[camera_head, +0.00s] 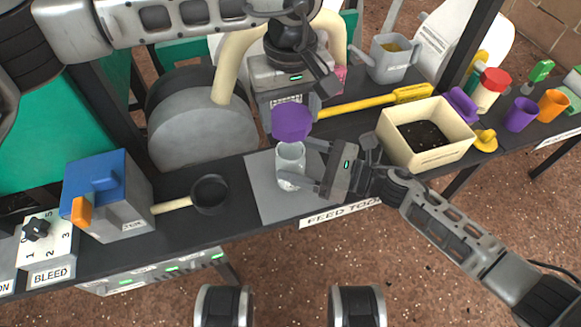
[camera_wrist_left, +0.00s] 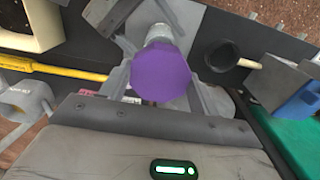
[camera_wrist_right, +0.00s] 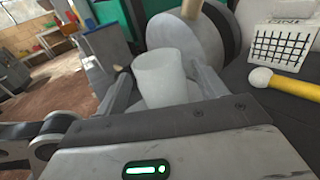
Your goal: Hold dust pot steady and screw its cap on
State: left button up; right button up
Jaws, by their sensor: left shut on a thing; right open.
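The dust pot (camera_head: 290,158), a pale translucent cup, stands upright on the grey mat (camera_head: 262,188). My left gripper (camera_head: 292,106) is shut on the purple cap (camera_head: 291,122) and holds it above the pot, apart from its rim in the head view. In the left wrist view the cap (camera_wrist_left: 160,72) lies between the fingers and partly covers the pot (camera_wrist_left: 159,33). My right gripper (camera_head: 301,163) is open, with its fingers on either side of the pot. The right wrist view shows the pot (camera_wrist_right: 160,82) between the spread fingers.
Right of the mat stands a cream box of dark soil (camera_head: 395,148). A yellow-handled tool (camera_head: 370,103) lies behind. A black scoop (camera_head: 210,193) and a blue-grey box (camera_head: 122,205) are at left. A grey jug (camera_head: 388,66) and a grey drum (camera_head: 190,125) stand farther back.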

aim_at(281, 154)
jog(key=shift+x, duration=1.95)
jog(key=c, duration=1.5)
pick_arm(q)
jog(key=shift+s+f, duration=0.1)
jog(key=shift+f, duration=2.4)
jog(key=shift+f, duration=0.95)
jog(key=shift+c, duration=0.8)
